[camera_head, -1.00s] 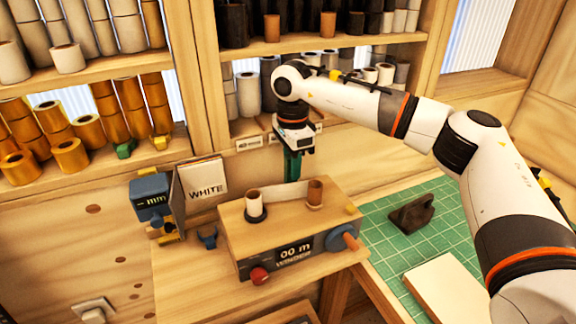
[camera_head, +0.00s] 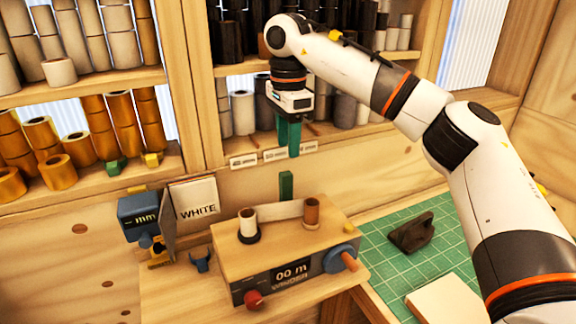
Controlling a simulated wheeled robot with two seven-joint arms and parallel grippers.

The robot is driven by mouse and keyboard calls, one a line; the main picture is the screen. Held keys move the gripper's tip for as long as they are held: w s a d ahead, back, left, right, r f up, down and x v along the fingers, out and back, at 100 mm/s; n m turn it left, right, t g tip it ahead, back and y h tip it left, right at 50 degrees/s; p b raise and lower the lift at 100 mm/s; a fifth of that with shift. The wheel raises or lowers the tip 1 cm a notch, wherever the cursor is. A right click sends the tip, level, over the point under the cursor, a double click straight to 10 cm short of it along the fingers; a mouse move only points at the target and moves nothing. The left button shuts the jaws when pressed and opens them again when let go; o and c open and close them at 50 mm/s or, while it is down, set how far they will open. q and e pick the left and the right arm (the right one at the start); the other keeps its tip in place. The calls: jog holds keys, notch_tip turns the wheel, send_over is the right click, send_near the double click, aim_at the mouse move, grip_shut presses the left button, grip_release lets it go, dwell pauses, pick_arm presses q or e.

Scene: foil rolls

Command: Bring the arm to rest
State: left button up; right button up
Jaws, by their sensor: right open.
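My right gripper (camera_head: 289,151) hangs pointing down in front of the shelf's label strip, above and behind the winder. Its green fingers are empty and nearly overlap from this angle. The wooden winder box (camera_head: 285,243) stands on the bench with a display reading "00 m". A pale roll (camera_head: 248,222) and a brown core (camera_head: 312,211) stand on it, with a pale strip between them. A small green upright piece (camera_head: 286,186) shows behind the winder, below and apart from the gripper. My left gripper is out of view.
Shelves behind hold gold foil rolls (camera_head: 78,147), grey rolls (camera_head: 244,112) and dark rolls. A blue "mm" device (camera_head: 138,213) and a "WHITE" card (camera_head: 195,198) stand left of the winder. A dark object (camera_head: 411,232) lies on the green mat (camera_head: 375,265) at right.

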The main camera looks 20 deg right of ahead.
jog(key=shift+r, duration=0.8)
